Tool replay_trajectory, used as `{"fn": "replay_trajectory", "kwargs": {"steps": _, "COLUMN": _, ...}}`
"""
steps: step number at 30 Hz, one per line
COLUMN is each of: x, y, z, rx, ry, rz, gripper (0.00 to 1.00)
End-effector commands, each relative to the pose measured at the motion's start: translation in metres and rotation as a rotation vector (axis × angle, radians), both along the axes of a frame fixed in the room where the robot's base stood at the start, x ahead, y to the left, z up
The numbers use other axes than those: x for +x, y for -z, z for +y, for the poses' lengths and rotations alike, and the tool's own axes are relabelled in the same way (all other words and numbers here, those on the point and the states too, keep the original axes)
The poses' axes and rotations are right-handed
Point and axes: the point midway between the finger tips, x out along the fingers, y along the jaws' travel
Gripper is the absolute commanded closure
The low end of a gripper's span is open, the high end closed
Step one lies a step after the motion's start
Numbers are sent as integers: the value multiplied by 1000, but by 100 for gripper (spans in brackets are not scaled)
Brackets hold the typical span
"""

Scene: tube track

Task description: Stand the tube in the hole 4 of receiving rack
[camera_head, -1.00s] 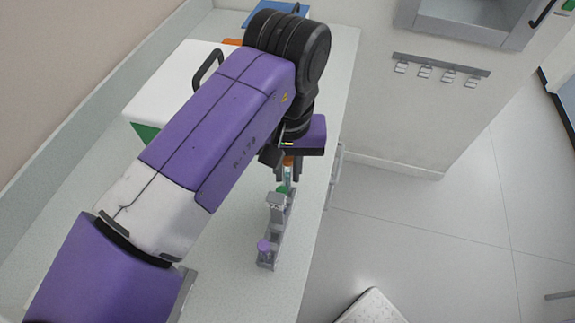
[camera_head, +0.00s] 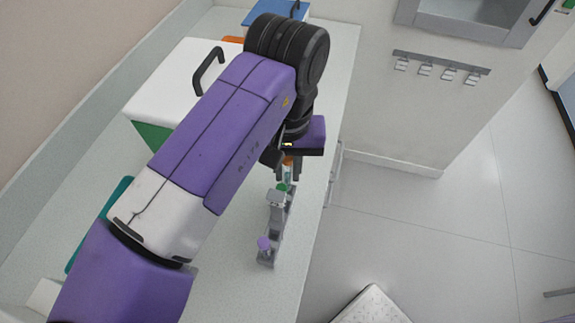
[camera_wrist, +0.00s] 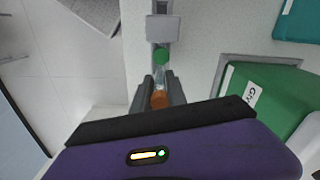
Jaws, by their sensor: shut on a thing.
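An orange-capped clear tube (camera_wrist: 159,99) is between my gripper's (camera_wrist: 158,86) two fingers in the wrist view, and the jaws are shut on it. Its orange cap also shows in the head view (camera_head: 288,160) below my wrist. A narrow grey rack (camera_head: 275,222) runs along the bench near its right edge. A green-capped tube (camera_wrist: 161,56) is just beyond the held tube, and a purple-capped tube (camera_head: 264,243) stands at the rack's near end. I cannot tell whether the held tube's lower end is inside a hole. Hole numbers are not readable.
A grey block (camera_wrist: 176,27) sits over the rack beyond the green cap. A green box (camera_wrist: 262,100) with a white lid (camera_head: 172,85) stands left of the rack in the head view. The bench's right edge is close to the rack, with open floor beyond.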

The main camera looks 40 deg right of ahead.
Motion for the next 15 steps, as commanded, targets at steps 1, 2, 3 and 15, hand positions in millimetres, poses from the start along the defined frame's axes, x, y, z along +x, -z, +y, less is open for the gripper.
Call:
{"fn": "replay_trajectory", "kwargs": {"steps": 1, "x": 0, "y": 0, "z": 0, "rx": 0, "ry": 0, "rz": 0, "gripper": 100}}
{"fn": "replay_trajectory", "kwargs": {"steps": 2, "x": 0, "y": 0, "z": 0, "rx": 0, "ry": 0, "rz": 0, "gripper": 100}}
{"fn": "replay_trajectory", "kwargs": {"steps": 3, "x": 0, "y": 0, "z": 0, "rx": 0, "ry": 0, "rz": 0, "gripper": 100}}
{"fn": "replay_trajectory", "kwargs": {"steps": 15, "x": 0, "y": 10, "z": 0, "rx": -1, "ry": 0, "rz": -1, "gripper": 100}}
